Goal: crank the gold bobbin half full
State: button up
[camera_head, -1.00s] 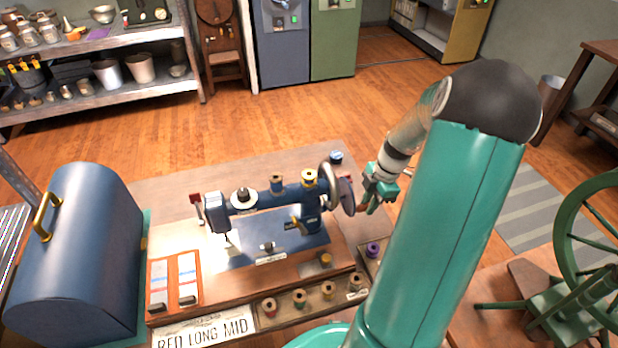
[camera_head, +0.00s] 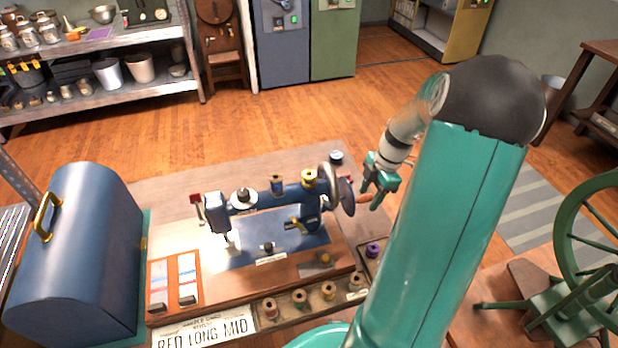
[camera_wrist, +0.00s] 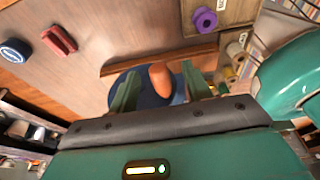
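A blue sewing machine (camera_head: 265,200) stands on a wooden base. Its hand wheel (camera_head: 346,196) is at the right end, with a wooden crank handle (camera_head: 364,198) sticking out to the right. My gripper (camera_head: 371,193) is at this handle. In the wrist view, the rounded handle tip (camera_wrist: 161,78) lies between the two green fingers of my gripper (camera_wrist: 160,88), with gaps on both sides. The fingers are apart.
Several thread spools (camera_head: 299,298) stand in a front tray, with a purple spool (camera_head: 373,250) at its right. A blue domed case (camera_head: 85,250) stands left. A green spinning wheel (camera_head: 572,235) stands right.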

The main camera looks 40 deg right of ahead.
dwell(0.3)
jog(key=v, duration=0.9)
dwell(0.6)
dwell(0.4)
jog(key=w+a+r+m+h, duration=0.1)
jog(key=a+r+m+h, duration=0.3)
jog(key=a, duration=0.6)
jog(key=w+a+r+m+y, duration=0.1)
jog(key=w+a+r+m, duration=0.1)
jog(key=a+r, duration=0.55)
jog(key=s+a+r+m+t, duration=0.1)
jog(key=s+a+m, duration=0.3)
jog(key=a, duration=0.5)
jog(key=s+a+r+m+t, duration=0.1)
jog(key=s+a+m+t, duration=0.2)
jog(key=a, duration=0.6)
jog(key=shift+s+m+t, duration=0.4)
jog(key=shift+s+m, duration=0.3)
jog(key=shift+s, duration=0.35)
